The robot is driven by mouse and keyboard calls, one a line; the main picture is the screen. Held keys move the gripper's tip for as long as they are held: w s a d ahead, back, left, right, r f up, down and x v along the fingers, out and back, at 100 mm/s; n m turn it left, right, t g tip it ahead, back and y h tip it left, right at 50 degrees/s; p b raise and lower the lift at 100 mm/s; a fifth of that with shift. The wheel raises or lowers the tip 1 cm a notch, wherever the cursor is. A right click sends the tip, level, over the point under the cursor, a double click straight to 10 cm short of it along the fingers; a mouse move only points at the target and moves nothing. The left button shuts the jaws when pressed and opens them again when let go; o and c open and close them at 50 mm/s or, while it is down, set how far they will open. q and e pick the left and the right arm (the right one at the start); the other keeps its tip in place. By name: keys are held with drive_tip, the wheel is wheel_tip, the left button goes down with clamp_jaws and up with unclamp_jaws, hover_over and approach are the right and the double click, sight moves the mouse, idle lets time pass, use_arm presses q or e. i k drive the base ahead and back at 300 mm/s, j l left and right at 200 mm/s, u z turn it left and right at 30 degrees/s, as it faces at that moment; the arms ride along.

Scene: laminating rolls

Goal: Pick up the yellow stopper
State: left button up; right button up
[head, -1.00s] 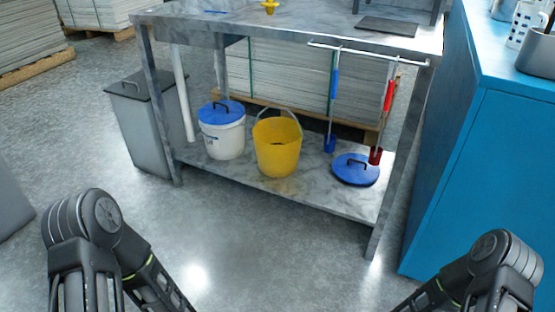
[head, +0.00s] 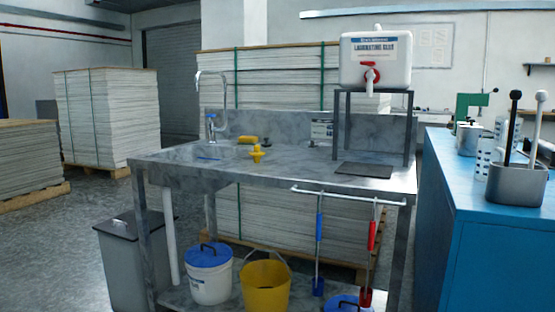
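The yellow stopper (head: 257,154) stands on the grey marbled worktop (head: 290,177), near its middle and just right of the sink area. It is small, with a wider flange and a knob on top. A yellow roller-like piece (head: 247,140) lies just behind it. Neither of my grippers shows in the head view, so I cannot see their state.
A laminating glue canister (head: 376,60) sits on a stand at the worktop's right, above a dark mat (head: 364,170). A tap (head: 211,125) rises at the left. Buckets and hanging brushes are below.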

sight(257, 154)
drive_tip(key=i+j+z, duration=0.1)
drive_tip(key=z, duration=0.35)
drive_tip(key=j+z, duration=0.65)
drive_tip(key=z, duration=0.3)
drive_tip(key=j+z, duration=0.1)
drive_tip(key=j, duration=0.4)
drive_tip(key=j+z, duration=0.1)
drive_tip(key=j, duration=0.4)
drive_tip(key=k+j+z, duration=0.1)
drive_tip(key=j, duration=0.4)
drive_tip(key=k+j+z, duration=0.1)
drive_tip(key=j, duration=0.4)
drive_tip(key=k+j+z, duration=0.1)
drive_tip(key=j, duration=0.4)
